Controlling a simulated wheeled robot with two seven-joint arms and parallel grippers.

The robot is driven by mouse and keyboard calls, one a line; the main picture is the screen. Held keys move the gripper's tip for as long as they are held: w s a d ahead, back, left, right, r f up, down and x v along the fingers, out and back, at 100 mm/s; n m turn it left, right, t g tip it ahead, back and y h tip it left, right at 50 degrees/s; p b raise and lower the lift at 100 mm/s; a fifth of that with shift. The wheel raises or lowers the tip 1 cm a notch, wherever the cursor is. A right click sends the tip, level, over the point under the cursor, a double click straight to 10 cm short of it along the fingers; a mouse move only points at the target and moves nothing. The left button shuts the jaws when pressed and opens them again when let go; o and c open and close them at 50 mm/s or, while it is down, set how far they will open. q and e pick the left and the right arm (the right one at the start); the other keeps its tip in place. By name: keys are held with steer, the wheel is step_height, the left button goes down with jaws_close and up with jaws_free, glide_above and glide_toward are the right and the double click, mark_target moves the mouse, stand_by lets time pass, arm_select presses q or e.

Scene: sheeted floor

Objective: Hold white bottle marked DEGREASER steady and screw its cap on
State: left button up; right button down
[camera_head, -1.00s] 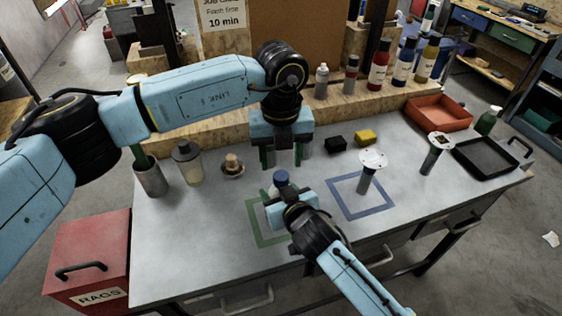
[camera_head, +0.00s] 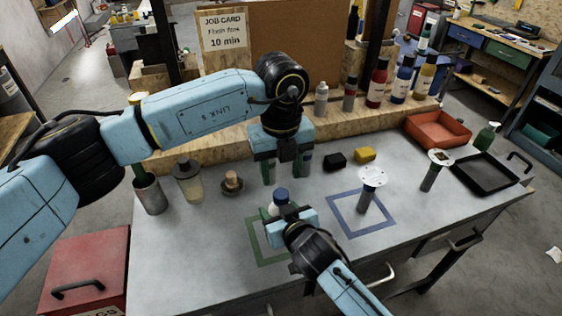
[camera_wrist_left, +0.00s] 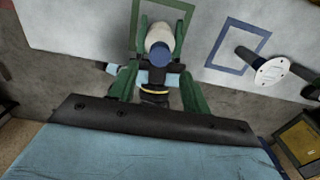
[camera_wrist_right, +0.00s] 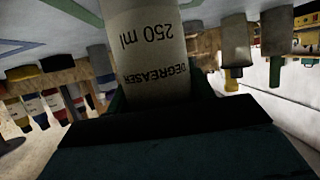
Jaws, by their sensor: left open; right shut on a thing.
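The white DEGREASER bottle (camera_head: 273,208) stands upright within the green square outline on the bench. My right gripper (camera_head: 276,213) is shut around its body from the near side. The right wrist view shows the upside-down DEGREASER and 250 ml print on the bottle (camera_wrist_right: 147,45). A blue cap (camera_head: 281,194) sits on the bottle's top; it also shows in the left wrist view (camera_wrist_left: 160,54). How tightly it sits cannot be told. My left gripper (camera_head: 287,172) is open and empty, pointing down above the cap, with its fingers apart.
A white-topped cylinder (camera_head: 372,178) stands in the blue square. An orange tray (camera_head: 438,131) and black tray (camera_head: 484,175) are right.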

mark_target(281, 193)
arm_select(q)
step_height(281, 193, down, 6)
steer(key=shift+f, duration=0.1)
stand_by(0.4)
steer(key=c, duration=1)
steer(key=m, duration=0.3)
steer(key=o, duration=1.1)
steer(key=shift+c, duration=0.2)
